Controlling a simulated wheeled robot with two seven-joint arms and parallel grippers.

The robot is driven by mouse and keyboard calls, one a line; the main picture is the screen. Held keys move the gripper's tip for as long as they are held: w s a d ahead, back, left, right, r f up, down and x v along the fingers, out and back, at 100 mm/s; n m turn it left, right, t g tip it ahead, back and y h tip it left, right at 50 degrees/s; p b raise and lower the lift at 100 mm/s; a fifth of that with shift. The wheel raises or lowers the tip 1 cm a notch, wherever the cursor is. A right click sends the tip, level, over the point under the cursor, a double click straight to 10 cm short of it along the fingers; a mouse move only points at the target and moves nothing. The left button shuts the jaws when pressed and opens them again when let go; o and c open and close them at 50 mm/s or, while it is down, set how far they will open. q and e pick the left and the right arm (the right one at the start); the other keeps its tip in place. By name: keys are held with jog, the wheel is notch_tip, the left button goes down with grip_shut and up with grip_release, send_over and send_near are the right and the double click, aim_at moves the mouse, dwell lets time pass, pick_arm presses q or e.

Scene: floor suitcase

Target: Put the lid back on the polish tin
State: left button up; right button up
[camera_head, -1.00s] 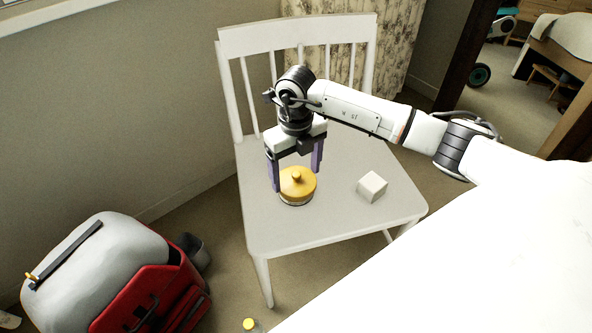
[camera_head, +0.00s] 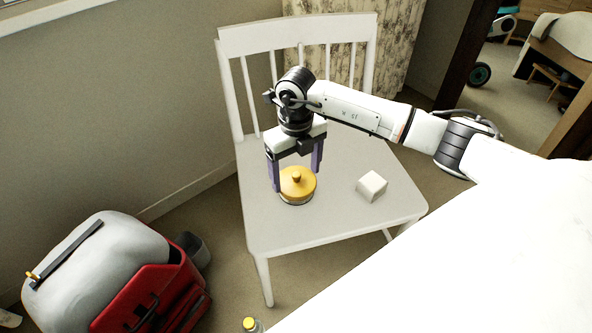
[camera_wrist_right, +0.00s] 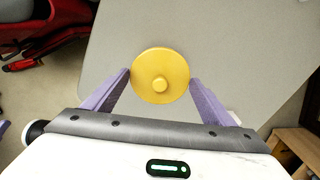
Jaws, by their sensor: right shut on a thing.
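The round yellow lid (camera_head: 305,184) with a small knob on top is level on the polish tin (camera_head: 297,203). Only a thin band of the tin shows beneath it, on the chair seat. I cannot tell whether the lid is fully seated. My right gripper (camera_head: 297,186) points down from above, its purple fingers on opposite sides of the lid. In the right wrist view the lid (camera_wrist_right: 160,66) is between the fingertips (camera_wrist_right: 160,78), which touch its edge. The lid hides the tin there. My left gripper is not in view.
A white cube (camera_head: 371,187) sits on the white chair seat (camera_head: 330,228), right of the tin. The chair back (camera_head: 297,35) rises behind my arm. A red and grey suitcase (camera_head: 110,265) and a small yellow-capped bottle (camera_head: 249,324) are on the floor. The front of the seat is clear.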

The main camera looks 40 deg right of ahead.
dwell(0.4)
jog(key=o, duration=1.1)
jog(key=shift+r, duration=0.1)
jog(key=shift+r+p, duration=3.05)
jog(key=shift+r, duration=0.4)
grip_shut()
